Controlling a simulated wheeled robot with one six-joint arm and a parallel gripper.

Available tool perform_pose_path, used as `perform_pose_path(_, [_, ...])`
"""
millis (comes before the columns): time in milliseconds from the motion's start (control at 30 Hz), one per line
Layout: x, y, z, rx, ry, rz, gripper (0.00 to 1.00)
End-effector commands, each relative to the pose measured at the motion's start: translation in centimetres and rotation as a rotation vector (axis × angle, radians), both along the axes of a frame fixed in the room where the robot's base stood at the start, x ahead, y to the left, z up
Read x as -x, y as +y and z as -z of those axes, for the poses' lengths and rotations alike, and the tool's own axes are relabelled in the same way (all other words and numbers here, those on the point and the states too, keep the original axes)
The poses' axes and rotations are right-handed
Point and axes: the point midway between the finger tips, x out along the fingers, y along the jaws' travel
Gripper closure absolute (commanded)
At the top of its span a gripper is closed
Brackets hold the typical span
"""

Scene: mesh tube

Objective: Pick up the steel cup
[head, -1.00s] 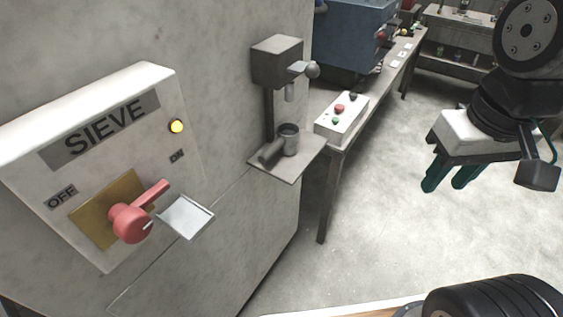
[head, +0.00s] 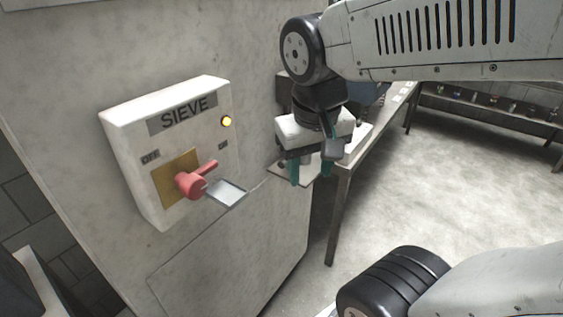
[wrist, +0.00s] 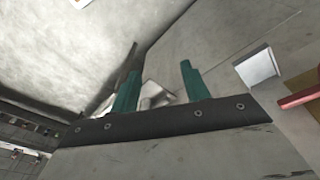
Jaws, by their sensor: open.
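The steel cup (head: 306,160) stands on a small grey shelf (head: 291,176) on the side of the grey machine. In the head view my gripper covers most of it; only a bit of grey shows between the fingers. My gripper (head: 310,178) is open, its two teal fingers pointing down in front of the shelf. In the wrist view the fingers (wrist: 158,68) are apart, with a pale grey shape partly showing between them; I cannot tell cup from shelf there. Whether a finger touches the cup is not clear.
The SIEVE panel (head: 170,150) with its red lever (head: 192,182) and a small metal tray (head: 226,194) is left of my gripper. The lever also shows in the wrist view (wrist: 300,98). A workbench (head: 345,185) stands close behind on the right.

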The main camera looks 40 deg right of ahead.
Motion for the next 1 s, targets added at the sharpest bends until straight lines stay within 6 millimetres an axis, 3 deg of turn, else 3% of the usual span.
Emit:
perform_pose_path(300, [-13.8, -6.9, 3.6, 0.137, -0.119, 0.61, 0.54])
perform_pose_path(500, [-19.8, -9.8, 7.1, 0.158, -0.216, 0.855, 0.54])
perform_pose_path(700, [-22.1, -10.9, 8.9, 0.154, -0.258, 0.949, 0.54])
perform_pose_path(1000, [-22.5, -12.3, 11.8, 0.153, -0.261, 0.961, 0.54])
